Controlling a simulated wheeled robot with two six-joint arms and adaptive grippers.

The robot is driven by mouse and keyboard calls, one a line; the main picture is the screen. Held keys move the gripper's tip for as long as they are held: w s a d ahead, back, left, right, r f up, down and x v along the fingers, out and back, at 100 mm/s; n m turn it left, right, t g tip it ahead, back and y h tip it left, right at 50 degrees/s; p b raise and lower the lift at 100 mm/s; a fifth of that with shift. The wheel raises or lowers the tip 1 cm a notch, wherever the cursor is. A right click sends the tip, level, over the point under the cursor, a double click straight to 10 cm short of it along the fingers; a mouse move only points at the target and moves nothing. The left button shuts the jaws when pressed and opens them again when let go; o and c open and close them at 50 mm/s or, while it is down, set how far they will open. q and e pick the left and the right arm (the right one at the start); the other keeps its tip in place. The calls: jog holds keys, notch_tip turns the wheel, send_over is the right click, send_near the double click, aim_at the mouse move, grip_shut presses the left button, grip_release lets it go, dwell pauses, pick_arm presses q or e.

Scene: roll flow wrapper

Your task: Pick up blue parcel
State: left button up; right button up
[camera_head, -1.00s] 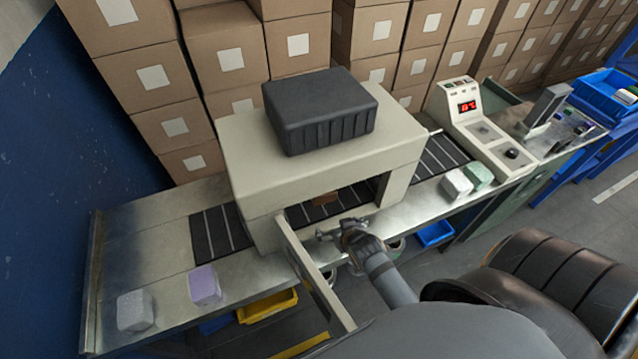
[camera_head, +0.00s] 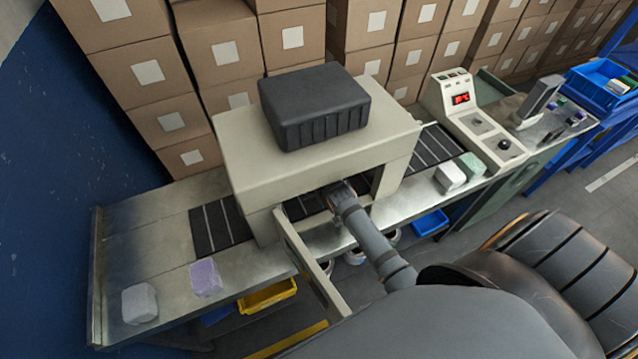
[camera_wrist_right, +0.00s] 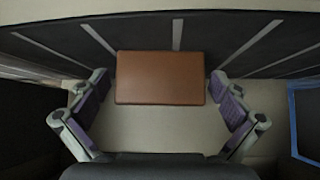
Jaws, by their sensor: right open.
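No blue parcel shows in these views. A brown box-shaped parcel (camera_wrist_right: 160,78) lies at the dark belt inside the wrapper machine (camera_head: 250,150), directly ahead of my right gripper. My right gripper (camera_wrist_right: 160,92) is open, one finger on each side of the parcel's near end, with gaps between. In the head view my right wrist reaches into the machine's front opening, and its fingers and the parcel are hidden there. My left gripper is not in view.
An open door panel (camera_head: 305,262) juts out left of my arm. A black case (camera_head: 313,105) sits on top of the machine. White (camera_head: 450,177) and green (camera_head: 472,165) parcels lie right; purple (camera_head: 206,278) and grey (camera_head: 139,304) ones lie left. Stacked cartons (camera_head: 225,52) stand behind.

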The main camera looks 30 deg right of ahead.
jog(key=shift+s+r, duration=0.1)
jog(key=shift+c, duration=1.3)
jog(key=c, duration=1.1)
jog(key=s+r, duration=0.2)
jog(key=s, duration=0.2)
jog(key=s+a+r+b, duration=0.1)
jog(key=s+r, duration=0.2)
jog(key=s, duration=0.2)
jog(key=s+a+r, duration=0.1)
jog(key=s+r, duration=0.2)
jog(key=s, duration=0.1)
jog(key=shift+s+a, duration=0.1)
jog(key=shift+s, duration=0.25)
